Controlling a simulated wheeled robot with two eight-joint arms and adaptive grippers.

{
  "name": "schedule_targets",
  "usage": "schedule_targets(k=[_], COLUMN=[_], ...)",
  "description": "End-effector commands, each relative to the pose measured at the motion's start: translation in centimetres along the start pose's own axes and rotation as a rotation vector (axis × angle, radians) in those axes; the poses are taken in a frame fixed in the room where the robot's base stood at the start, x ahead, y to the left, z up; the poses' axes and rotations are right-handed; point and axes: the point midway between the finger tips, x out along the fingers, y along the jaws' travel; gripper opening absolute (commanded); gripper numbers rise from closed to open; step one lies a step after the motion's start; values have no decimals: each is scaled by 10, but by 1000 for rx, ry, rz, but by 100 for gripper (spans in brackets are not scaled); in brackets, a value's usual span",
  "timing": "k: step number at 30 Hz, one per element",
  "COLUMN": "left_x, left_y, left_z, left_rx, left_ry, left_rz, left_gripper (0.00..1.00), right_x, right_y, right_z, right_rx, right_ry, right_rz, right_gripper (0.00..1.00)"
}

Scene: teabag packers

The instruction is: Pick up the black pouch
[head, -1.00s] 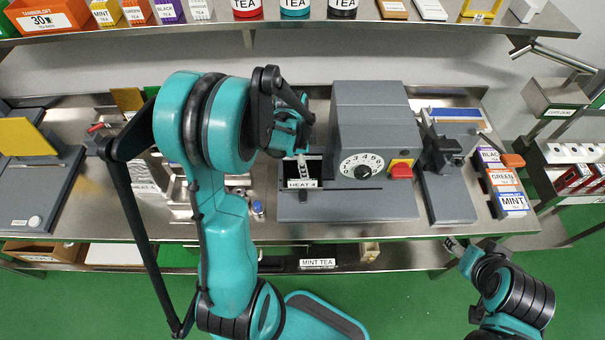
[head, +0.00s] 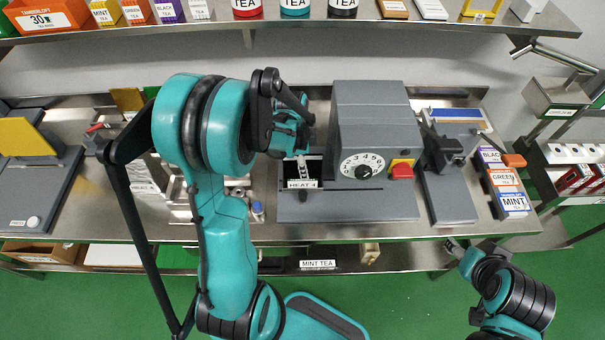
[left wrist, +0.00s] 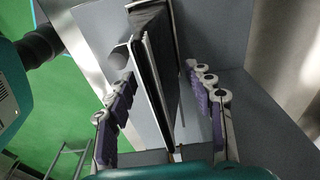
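The black pouch (left wrist: 148,50) stands edge-on in the left wrist view, a thin dark upright shape beside pale plate-like edges. My left gripper (left wrist: 166,92) has its two purple-padded fingers on either side of it, with visible gaps. In the head view my left gripper (head: 300,150) is at the left side of the grey sealing machine (head: 370,115), above the label "HEAT 4". The arm and gripper hide much of that spot. My right gripper (head: 452,246) is low at the right, by the table's front edge, away from the pouch; its finger opening is too small to judge.
The machine has a numbered dial (head: 362,166) and a red button (head: 401,171). A grey press-like device (head: 446,180) stands to its right, then tea boxes (head: 503,180). A shelf (head: 300,22) with boxes and tins runs along the back. Metal items crowd the table behind my left arm.

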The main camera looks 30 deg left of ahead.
Motion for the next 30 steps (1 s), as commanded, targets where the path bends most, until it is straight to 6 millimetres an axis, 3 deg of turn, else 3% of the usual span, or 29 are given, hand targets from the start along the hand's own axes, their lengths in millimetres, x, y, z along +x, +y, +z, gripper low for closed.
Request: schedule_targets(k=[1,6,19,30], left_x=[0,0,-10,-85], left_y=[0,0,0,0], left_z=[0,0,-1,-10], left_rx=[0,0,0,0], left_ry=[0,0,0,0], left_rz=[0,0,0,0], left_gripper=[42,0,0,0], right_x=[0,0,-9,-19], right_y=[0,0,0,0], right_z=[0,0,-7,-13], right_rx=[0,0,0,0], right_ry=[0,0,0,0], right_rz=[0,0,0,0], right_gripper=[57,57,57,57])
